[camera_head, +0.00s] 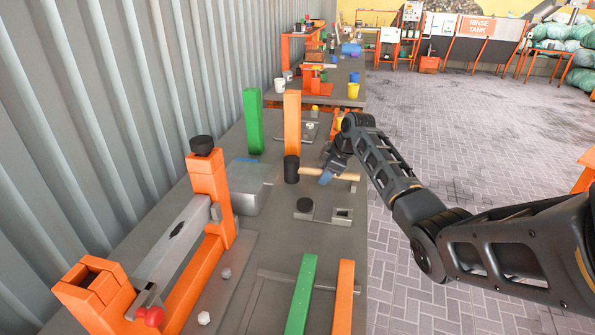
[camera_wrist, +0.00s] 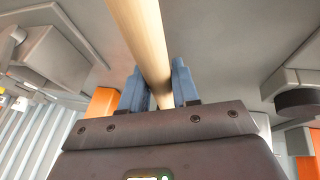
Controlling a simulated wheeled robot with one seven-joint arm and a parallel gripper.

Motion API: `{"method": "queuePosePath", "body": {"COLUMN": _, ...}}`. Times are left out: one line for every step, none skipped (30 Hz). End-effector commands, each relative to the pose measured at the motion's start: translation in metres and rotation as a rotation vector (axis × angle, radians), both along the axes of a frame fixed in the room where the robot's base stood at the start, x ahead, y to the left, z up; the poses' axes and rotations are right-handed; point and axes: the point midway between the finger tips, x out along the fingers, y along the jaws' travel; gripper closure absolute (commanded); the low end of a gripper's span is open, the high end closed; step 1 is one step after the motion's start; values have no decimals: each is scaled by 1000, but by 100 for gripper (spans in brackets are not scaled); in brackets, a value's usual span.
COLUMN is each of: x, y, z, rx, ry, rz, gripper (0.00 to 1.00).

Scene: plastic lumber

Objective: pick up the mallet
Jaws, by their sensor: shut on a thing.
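The mallet has a black head (camera_head: 291,169) and a pale wooden handle (camera_head: 345,176). It lies across the far part of the grey workbench in the head view, its head to the left. My gripper (camera_head: 328,176) is at the handle, to the right of the head. In the wrist view the handle (camera_wrist: 143,45) runs between the two blue fingers of my gripper (camera_wrist: 160,85), which are shut on it. The mallet's head is out of the wrist view. I cannot tell whether the mallet touches the bench.
Green (camera_head: 253,122) and orange (camera_head: 292,124) upright planks stand near the mallet. A grey metal box (camera_head: 248,189) is to its left. A large orange frame (camera_head: 212,190) stands at the near left. Green (camera_head: 302,293) and orange (camera_head: 343,297) planks extend along the near bench. Paved floor at right is open.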

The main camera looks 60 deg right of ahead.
Motion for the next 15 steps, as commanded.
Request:
{"method": "queuePosePath", "body": {"x": 0, "y": 0, "z": 0, "rx": 0, "ry": 0, "rz": 0, "gripper": 100}}
{"method": "queuePosePath", "body": {"x": 0, "y": 0, "z": 0, "rx": 0, "ry": 0, "rz": 0, "gripper": 100}}
{"method": "queuePosePath", "body": {"x": 0, "y": 0, "z": 1, "rx": -1, "ry": -2, "rz": 0, "gripper": 100}}
{"method": "queuePosePath", "body": {"x": 0, "y": 0, "z": 1, "rx": -1, "ry": -2, "rz": 0, "gripper": 100}}
{"method": "queuePosePath", "body": {"x": 0, "y": 0, "z": 1, "rx": 0, "ry": -1, "rz": 0, "gripper": 100}}
{"method": "queuePosePath", "body": {"x": 0, "y": 0, "z": 1, "rx": 0, "ry": -1, "rz": 0, "gripper": 100}}
{"method": "queuePosePath", "body": {"x": 0, "y": 0, "z": 1, "rx": 0, "ry": -1, "rz": 0, "gripper": 100}}
{"method": "queuePosePath", "body": {"x": 0, "y": 0, "z": 1, "rx": 0, "ry": -1, "rz": 0, "gripper": 100}}
{"method": "queuePosePath", "body": {"x": 0, "y": 0, "z": 1, "rx": 0, "ry": -1, "rz": 0, "gripper": 100}}
{"method": "queuePosePath", "body": {"x": 0, "y": 0, "z": 2, "rx": -1, "ry": -2, "rz": 0, "gripper": 100}}
{"method": "queuePosePath", "body": {"x": 0, "y": -1, "z": 2, "rx": -1, "ry": -2, "rz": 0, "gripper": 100}}
{"method": "queuePosePath", "body": {"x": 0, "y": -1, "z": 4, "rx": -1, "ry": -2, "rz": 0, "gripper": 100}}
{"method": "queuePosePath", "body": {"x": 0, "y": -1, "z": 5, "rx": -1, "ry": -2, "rz": 0, "gripper": 100}}
{"method": "queuePosePath", "body": {"x": 1, "y": -1, "z": 7, "rx": -2, "ry": -2, "rz": 0, "gripper": 100}}
{"method": "queuePosePath", "body": {"x": 1, "y": -1, "z": 10, "rx": -1, "ry": -3, "rz": 1, "gripper": 100}}
